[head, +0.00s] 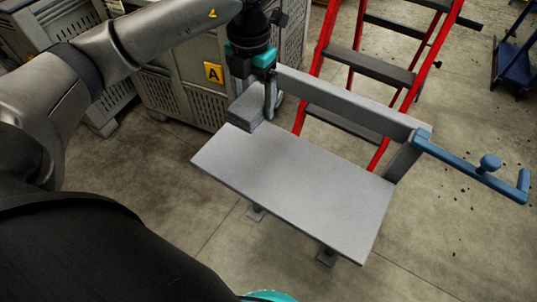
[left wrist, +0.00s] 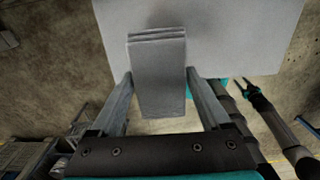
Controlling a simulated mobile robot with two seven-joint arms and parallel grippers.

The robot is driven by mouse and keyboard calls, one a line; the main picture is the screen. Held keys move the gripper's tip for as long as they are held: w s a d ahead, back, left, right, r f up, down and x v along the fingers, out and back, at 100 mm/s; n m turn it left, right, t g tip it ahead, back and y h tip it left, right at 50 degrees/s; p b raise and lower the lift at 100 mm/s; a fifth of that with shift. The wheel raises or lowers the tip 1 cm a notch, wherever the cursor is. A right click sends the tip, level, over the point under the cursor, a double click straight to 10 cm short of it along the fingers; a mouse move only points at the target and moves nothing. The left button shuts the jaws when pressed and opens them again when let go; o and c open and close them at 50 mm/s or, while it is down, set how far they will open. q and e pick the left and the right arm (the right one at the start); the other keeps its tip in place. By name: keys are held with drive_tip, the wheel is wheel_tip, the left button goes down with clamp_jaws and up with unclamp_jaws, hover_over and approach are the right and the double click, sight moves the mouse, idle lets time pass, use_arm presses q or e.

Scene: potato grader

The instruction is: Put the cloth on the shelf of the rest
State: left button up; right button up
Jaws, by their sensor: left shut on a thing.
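The cloth (head: 245,112) is a grey folded stack at the back left corner of the rest's flat grey shelf (head: 300,185). My left gripper (head: 269,100) points down there and is shut on the cloth. In the left wrist view the cloth (left wrist: 158,75) lies between the two fingers, its far end over the shelf (left wrist: 225,40) and its near end beyond the shelf edge. Whether its underside touches the shelf, I cannot tell. A dark forked tip at the right of the left wrist view may be my right gripper (left wrist: 241,87); its jaws are too small to read.
A grey bar (head: 345,103) runs along the back of the shelf to a blue handle (head: 470,170). A red stepladder (head: 360,65) stands behind it. Grey crates (head: 185,85) with an "A" label stand at the back left. The shelf's middle and front are bare.

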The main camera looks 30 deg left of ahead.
use_arm(q)
drive_tip(key=b, duration=0.2)
hover_over(257, 155)
wheel_tip(257, 155, down, 12)
drive_tip(key=shift+r, duration=0.1)
drive_tip(key=shift+f, duration=2.1)
drive_tip(key=shift+f+b, duration=0.1)
drive_tip(key=shift+b, duration=0.25)
drive_tip(key=o, duration=1.2)
drive_tip(key=shift+r, duration=0.5)
wheel_tip(257, 155, up, 11)
drive_tip(key=shift+r+p, duration=0.15)
drive_tip(key=shift+p, duration=1.05)
